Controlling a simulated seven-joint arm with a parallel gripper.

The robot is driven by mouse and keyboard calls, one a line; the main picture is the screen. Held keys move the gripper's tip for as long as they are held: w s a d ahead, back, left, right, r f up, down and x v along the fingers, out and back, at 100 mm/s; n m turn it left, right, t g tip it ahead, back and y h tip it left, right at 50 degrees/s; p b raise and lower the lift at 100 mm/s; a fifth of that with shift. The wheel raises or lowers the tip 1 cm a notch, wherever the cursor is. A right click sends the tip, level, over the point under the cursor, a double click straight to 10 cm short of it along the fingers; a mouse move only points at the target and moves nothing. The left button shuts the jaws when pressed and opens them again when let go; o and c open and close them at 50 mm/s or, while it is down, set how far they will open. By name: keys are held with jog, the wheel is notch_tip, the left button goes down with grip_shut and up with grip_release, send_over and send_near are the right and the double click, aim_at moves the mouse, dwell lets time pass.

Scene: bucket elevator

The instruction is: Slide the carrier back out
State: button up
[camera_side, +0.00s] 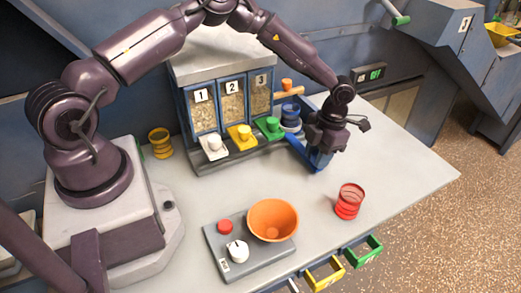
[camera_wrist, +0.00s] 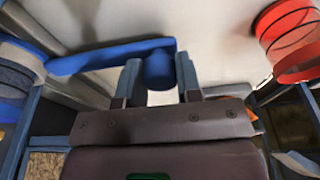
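A blue bar (camera_wrist: 100,58) runs from the left to a short blue round knob (camera_wrist: 160,68) at its end. My gripper (camera_wrist: 160,75) has one finger on each side of this knob and looks closed on it. In the side view my gripper (camera_side: 318,158) is low over the table, right of the numbered bins, with the blue bar (camera_side: 298,148) reaching to it. The knob is hidden there by the gripper. A blue round stacked part (camera_side: 290,120) stands behind the bar; it also shows at the left edge of the wrist view (camera_wrist: 14,75). I cannot tell which part is the carrier.
Numbered bins (camera_side: 232,105) with white, yellow and green (camera_side: 269,127) knobs stand left of my gripper. A red cup (camera_side: 349,201) stands to the front right. An orange bowl (camera_side: 272,219) sits on a grey base (camera_side: 222,246) in front. The right side of the table is clear.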

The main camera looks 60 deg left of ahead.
jog(key=o, duration=0.4)
jog(key=shift+r, duration=0.15)
jog(key=shift+w+r, duration=0.2)
jog(key=shift+r, duration=0.75)
jog(key=shift+w+r, duration=0.15)
jog(key=shift+r, duration=0.75)
jog(key=shift+w+r, duration=0.2)
jog(key=shift+r, duration=0.75)
notch_tip(320, 180, up, 6)
jog(key=shift+r, duration=0.1)
